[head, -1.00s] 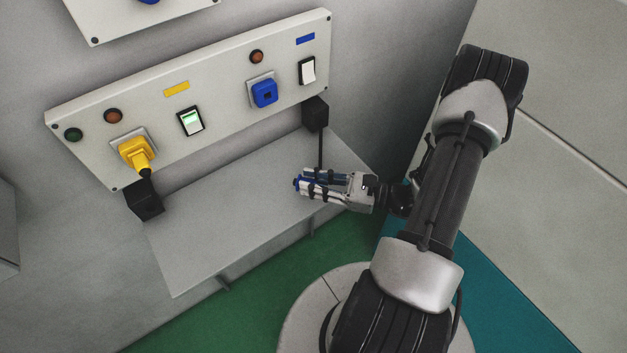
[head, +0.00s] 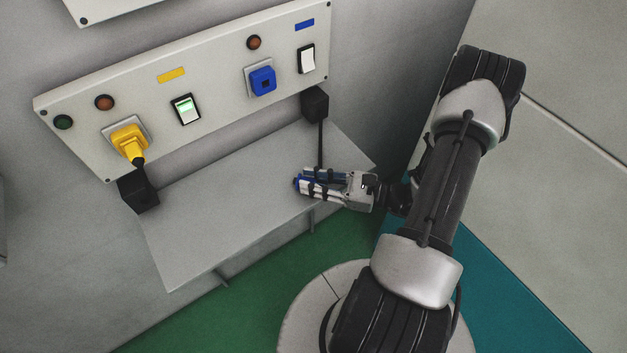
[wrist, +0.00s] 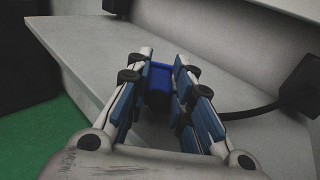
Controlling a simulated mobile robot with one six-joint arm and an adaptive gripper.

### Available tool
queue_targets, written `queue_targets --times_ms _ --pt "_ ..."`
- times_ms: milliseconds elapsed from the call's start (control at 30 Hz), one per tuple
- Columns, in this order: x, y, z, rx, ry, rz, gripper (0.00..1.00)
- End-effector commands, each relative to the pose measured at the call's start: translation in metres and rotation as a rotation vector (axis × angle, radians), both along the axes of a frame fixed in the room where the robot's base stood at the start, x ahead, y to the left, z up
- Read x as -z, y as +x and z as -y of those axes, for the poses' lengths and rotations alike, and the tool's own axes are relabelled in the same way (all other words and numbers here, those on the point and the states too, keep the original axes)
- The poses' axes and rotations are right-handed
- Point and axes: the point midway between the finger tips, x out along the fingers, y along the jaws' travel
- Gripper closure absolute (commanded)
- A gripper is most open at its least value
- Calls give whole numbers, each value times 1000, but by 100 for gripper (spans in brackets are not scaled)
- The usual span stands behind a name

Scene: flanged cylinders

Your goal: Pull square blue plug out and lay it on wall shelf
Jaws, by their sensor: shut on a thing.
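My gripper (head: 303,184) is shut on the blue plug (wrist: 158,85), which shows between the fingers in the wrist view. In the head view only a small blue edge of the plug (head: 297,185) shows at the fingertips. The plug is over the right part of the wall shelf (head: 215,225); I cannot tell whether it touches the surface. A black cable hangs from a black box above the shelf toward the gripper. The blue socket (head: 262,81) on the panel is empty.
A yellow plug (head: 129,143) sits in its socket at the panel's left, beside a green-lit switch (head: 185,109). Black boxes (head: 315,103) hang under the panel at both ends. The shelf's middle and left are clear. Green floor (head: 262,259) lies in front.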

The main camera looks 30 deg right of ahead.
Motion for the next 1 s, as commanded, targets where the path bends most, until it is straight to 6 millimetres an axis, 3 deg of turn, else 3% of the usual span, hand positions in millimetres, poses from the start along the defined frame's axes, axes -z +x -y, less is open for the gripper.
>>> queue_targets --times_ms 767,800,1000 --pt "12 0 0 0 0 0 100" --pt "12 0 0 0 0 0 78" --pt "12 0 0 0 0 0 64"
